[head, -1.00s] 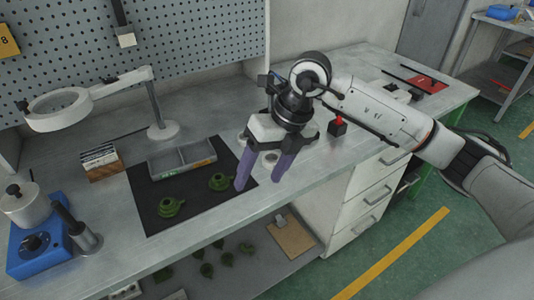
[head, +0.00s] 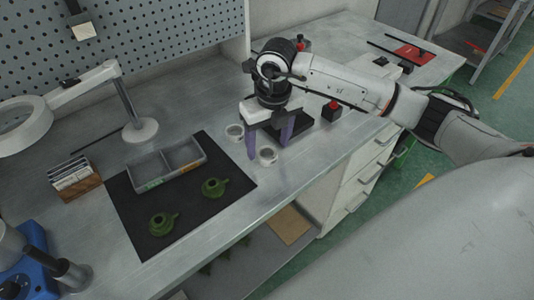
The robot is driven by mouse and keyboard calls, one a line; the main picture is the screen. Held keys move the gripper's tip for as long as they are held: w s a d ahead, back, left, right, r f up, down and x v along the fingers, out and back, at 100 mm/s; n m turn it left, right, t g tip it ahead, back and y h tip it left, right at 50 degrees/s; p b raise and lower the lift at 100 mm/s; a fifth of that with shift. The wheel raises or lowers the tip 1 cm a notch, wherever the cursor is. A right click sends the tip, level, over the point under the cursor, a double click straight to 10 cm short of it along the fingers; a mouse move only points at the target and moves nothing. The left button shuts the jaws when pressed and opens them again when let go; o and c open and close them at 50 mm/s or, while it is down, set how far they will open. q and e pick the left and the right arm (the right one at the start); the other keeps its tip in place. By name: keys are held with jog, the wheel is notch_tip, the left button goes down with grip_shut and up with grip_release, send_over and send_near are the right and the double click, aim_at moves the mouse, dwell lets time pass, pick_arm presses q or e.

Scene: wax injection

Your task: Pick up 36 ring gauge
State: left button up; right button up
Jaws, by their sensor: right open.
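My left gripper is out of view.
The black mat (head: 190,217) holds two green wax pieces (head: 163,223) and a grey divided tray (head: 167,165). A dark block with a red button (head: 332,110) stands right of the gripper. A magnifier lamp (head: 140,130) stands behind. The bench front right of the mat is clear.

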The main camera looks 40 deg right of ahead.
jog(key=shift+w+f, duration=0.2)
jog(key=shift+f, duration=1.15)
jog(key=c, duration=1.3)
